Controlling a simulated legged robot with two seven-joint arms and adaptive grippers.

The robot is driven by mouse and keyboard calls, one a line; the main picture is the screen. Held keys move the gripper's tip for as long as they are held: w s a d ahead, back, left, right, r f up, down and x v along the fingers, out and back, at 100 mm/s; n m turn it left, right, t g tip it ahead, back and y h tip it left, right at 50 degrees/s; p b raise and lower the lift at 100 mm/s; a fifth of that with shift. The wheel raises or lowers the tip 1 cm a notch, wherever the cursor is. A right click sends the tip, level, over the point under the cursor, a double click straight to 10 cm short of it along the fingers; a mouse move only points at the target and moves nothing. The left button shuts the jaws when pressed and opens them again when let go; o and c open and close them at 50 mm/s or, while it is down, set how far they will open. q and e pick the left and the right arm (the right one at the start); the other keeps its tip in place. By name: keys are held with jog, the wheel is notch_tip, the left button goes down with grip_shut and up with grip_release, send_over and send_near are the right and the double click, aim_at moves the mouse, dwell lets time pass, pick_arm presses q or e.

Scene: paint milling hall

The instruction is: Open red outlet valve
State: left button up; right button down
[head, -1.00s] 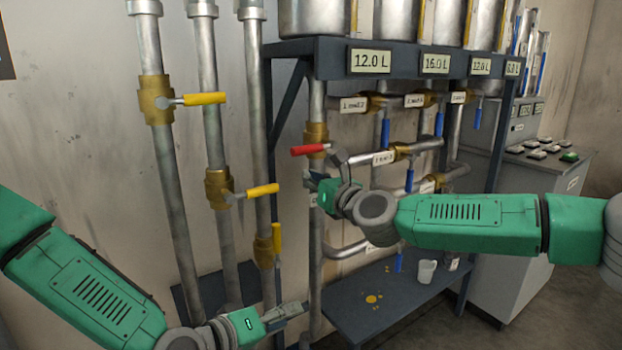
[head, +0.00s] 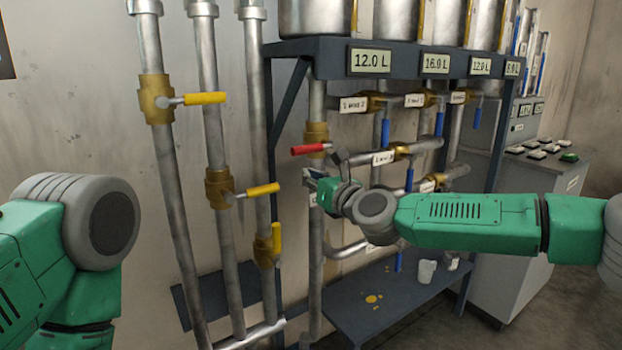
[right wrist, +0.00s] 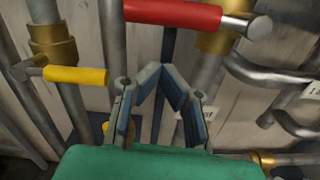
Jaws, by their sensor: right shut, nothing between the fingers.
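The red outlet valve handle (head: 310,149) sticks out to the left, roughly horizontal, from a brass valve body (head: 316,132) on a vertical pipe under the tank shelf. In the right wrist view the red handle (right wrist: 173,13) crosses the top of the picture, beyond the fingertips. My right gripper (head: 312,178) is just below the red handle in the head view. Its fingertips meet in the right wrist view (right wrist: 160,72), with nothing between them, and do not hold the handle. My left arm is at the left edge of the head view; its gripper is out of the picture.
Yellow-handled valves (head: 204,98) sit on the vertical pipes at left. Blue handles (head: 440,124) hang under the tank shelf (head: 330,50) at right. A low shelf (head: 345,305) holds a white cup (head: 427,271) and yellow spots. A control cabinet (head: 535,200) stands at right.

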jog(key=shift+a+r+m, duration=0.1)
jog(key=shift+r+m, duration=0.05)
jog(key=shift+m, duration=0.15)
jog(key=shift+s+r+b, duration=0.1)
jog(key=shift+b, duration=0.2)
jog(key=shift+a+r+m, duration=0.15)
jog(key=shift+m, duration=0.25)
jog(key=shift+s+a+r+m+b, duration=0.15)
jog(key=shift+r+m+b, duration=0.1)
jog(key=shift+m+b, duration=0.15)
jog(key=shift+s+a+r+m, duration=0.1)
jog(key=shift+r+m, duration=0.35)
jog(key=shift+m, duration=0.15)
jog(key=shift+s, duration=0.1)
dwell(0.6)
